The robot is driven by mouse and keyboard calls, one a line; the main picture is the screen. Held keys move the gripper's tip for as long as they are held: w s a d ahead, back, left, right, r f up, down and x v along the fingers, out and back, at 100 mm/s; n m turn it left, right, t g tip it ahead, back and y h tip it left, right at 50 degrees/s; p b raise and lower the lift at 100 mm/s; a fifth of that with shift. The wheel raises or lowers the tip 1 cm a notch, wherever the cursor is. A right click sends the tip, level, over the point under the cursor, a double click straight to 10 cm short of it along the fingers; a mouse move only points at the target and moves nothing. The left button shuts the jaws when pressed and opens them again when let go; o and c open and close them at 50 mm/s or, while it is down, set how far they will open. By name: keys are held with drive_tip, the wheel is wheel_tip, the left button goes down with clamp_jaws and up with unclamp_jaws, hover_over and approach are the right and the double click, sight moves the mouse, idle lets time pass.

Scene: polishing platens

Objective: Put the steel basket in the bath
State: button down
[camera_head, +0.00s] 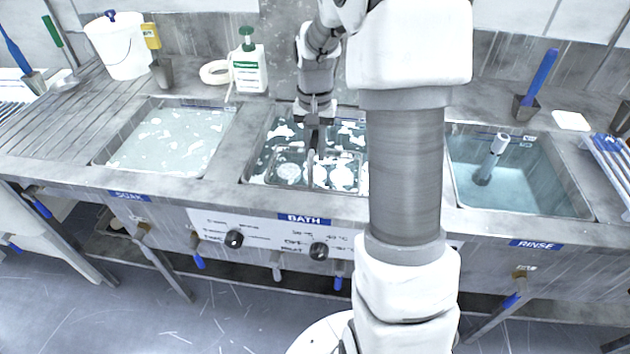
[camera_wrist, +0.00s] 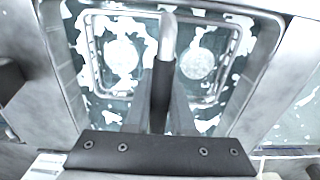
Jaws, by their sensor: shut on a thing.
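The steel basket (camera_head: 325,159) is inside the middle basin, the bath (camera_head: 283,193), which has a blue BATH label on its front. Two round pale discs lie in the basket. The wrist view shows the basket (camera_wrist: 98,62) within the basin walls, with foam-flecked water around it. My gripper (camera_head: 315,140) is over the bath, shut on the basket's upright handle (camera_wrist: 168,40). I cannot tell whether the basket rests on the bath's bottom. My arm hides the bath's right part in the head view.
The soak basin (camera_head: 165,142) is at left and the rinse basin (camera_head: 515,180) at right, with an upright pipe (camera_head: 492,158) in it.

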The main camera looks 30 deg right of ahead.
sight(315, 174)
drive_tip(key=shift+f+b, duration=0.75)
drive_tip(key=shift+f, duration=3.55)
drive_tip(key=shift+f, duration=0.15)
drive_tip(key=c, duration=0.8)
unclamp_jaws()
drive_tip(key=shift+o, duration=0.2)
